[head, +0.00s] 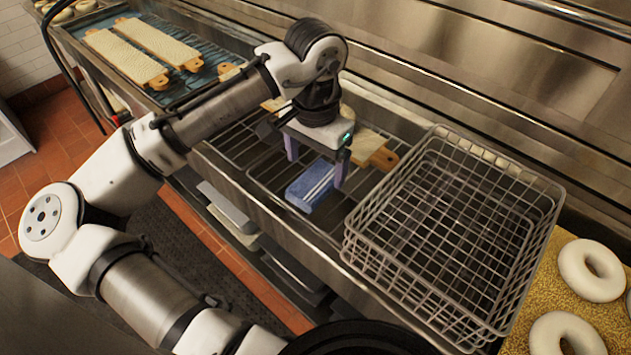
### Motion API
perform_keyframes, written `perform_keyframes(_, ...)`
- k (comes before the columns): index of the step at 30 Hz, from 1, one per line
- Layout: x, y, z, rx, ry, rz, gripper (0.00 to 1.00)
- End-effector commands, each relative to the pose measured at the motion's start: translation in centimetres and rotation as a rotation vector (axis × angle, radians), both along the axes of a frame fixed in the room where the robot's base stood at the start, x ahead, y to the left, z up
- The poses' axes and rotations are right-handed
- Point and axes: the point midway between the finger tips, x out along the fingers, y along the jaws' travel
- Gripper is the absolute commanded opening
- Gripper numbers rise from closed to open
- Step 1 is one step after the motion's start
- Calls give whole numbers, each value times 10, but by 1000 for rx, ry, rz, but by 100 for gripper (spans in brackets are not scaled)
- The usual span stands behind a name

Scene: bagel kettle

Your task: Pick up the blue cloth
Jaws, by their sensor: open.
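The blue cloth (303,194) is folded, with pale stripes, and lies on the wire rack of the metal counter in the middle of the head view. My gripper (315,172) is open and points down at the cloth. One finger shows at the cloth's upper left and the other at its right side. I cannot tell whether either finger touches the cloth. The gripper body hides part of the area just behind the cloth.
A wire basket (445,250) stands close to the right of the cloth. Wooden boards (373,150) lie behind my gripper. Bagels (592,270) rest on a grainy yellow surface at the far right. More boards (127,57) lie at the upper left.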

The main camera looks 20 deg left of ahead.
Motion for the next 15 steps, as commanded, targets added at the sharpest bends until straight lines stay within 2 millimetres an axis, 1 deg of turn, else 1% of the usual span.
perform_keyframes(5, 3, 2, -18, 1, 2, 1, 85)
perform_keyframes(10, 5, 3, -42, 0, 1, 0, 85)
perform_keyframes(12, 6, 2, -48, 0, -1, 0, 85)
perform_keyframes(15, 6, 3, -51, 1, -1, -1, 85)
